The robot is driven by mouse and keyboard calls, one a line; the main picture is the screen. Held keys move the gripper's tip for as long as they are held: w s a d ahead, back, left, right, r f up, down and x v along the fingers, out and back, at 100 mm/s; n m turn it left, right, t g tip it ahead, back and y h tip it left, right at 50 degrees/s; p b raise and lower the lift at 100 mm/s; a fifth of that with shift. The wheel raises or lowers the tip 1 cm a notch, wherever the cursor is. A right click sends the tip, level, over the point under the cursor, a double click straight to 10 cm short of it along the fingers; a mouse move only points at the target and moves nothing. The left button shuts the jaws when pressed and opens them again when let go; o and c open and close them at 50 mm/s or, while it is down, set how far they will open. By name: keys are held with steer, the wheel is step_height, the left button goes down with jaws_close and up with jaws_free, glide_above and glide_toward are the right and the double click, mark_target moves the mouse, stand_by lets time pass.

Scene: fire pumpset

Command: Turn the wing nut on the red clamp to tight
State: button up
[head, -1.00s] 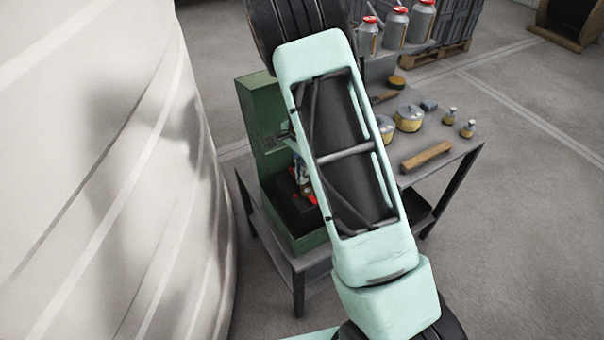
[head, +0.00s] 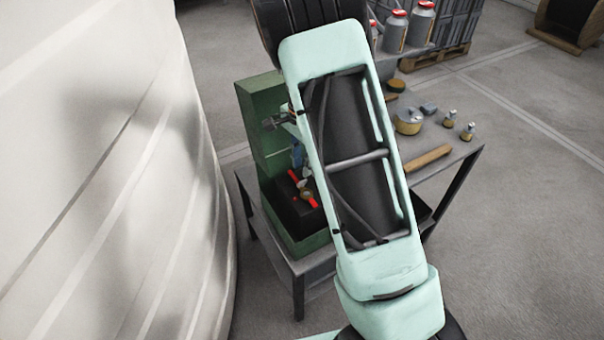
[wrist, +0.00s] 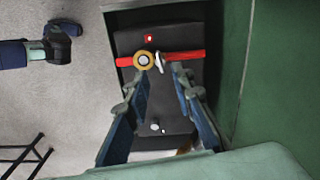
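The red clamp (head: 293,176) sits on a black block (head: 292,205) inside an open green case. In the wrist view the clamp shows as a red bar (wrist: 188,56) with a round brass-coloured piece (wrist: 143,60) near its middle. A pale wing-like piece (wrist: 159,63), apparently the wing nut, is beside the brass piece. My gripper (wrist: 157,76) is open, its two blue fingers apart and pointing at the clamp's middle, with nothing between them. I cannot tell how far the tips are from the nut. In the head view my arm hides part of the gripper (head: 299,172).
The green case (head: 258,103) has a tall wall close to my gripper. It stands on a grey table with a wooden block (head: 428,157) and a brass-coloured pot (head: 408,121). A large white curved wall (head: 110,170) stands at the left.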

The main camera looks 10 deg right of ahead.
mark_target(302, 181)
step_height(302, 181, up, 6)
steer(key=shift+r, duration=0.1)
stand_by(0.5)
